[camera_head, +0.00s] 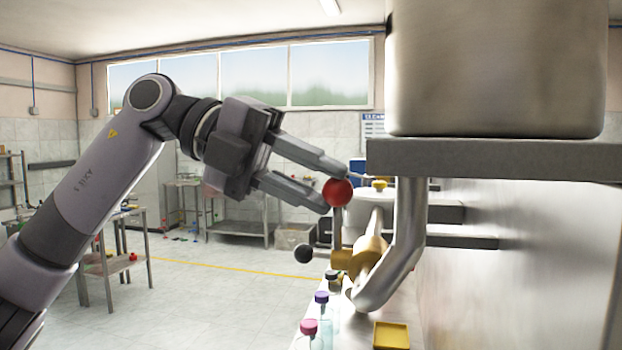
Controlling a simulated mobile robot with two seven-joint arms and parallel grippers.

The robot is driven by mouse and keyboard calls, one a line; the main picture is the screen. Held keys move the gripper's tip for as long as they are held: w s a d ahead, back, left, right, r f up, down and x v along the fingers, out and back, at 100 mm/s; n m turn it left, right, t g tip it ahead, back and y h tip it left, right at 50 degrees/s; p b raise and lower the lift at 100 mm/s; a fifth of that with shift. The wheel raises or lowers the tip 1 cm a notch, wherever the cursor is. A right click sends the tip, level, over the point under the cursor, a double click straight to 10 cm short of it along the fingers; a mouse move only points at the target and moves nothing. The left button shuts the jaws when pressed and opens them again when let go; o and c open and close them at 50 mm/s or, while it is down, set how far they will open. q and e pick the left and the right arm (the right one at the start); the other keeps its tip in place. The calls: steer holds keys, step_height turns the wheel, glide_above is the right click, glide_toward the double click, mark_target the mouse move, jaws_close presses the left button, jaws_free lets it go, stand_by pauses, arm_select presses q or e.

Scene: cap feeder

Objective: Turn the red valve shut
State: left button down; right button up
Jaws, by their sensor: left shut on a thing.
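The red valve shows as a round red knob (337,192) on top of a short upright lever. The lever rises from a brass valve body (361,258) on the metal pipe (405,240) beneath the big steel tank (495,70). My left gripper (334,187) reaches in from the left with one finger above and one below the knob, and is shut on it. The fingertips hide part of the knob's left side. My right gripper is not in view.
Below stand small bottles with a purple cap (321,297) and a pink cap (309,327), beside a yellow tray (391,336). A grey shelf (500,158) overhangs on the right. Open floor lies left.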

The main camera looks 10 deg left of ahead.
arm_select(q)
steer(key=shift+w+d+f+g, duration=0.15)
steer(key=shift+w+f+g, duration=0.1)
steer(key=shift+f+g, duration=0.1)
steer(key=shift+n, duration=0.3)
steer(key=c, duration=0.7)
jaws_free()
steer(key=shift+c, duration=0.2)
steer(key=shift+w+d+r, duration=0.1)
steer(key=v, duration=0.7)
steer(key=shift+r, duration=0.1)
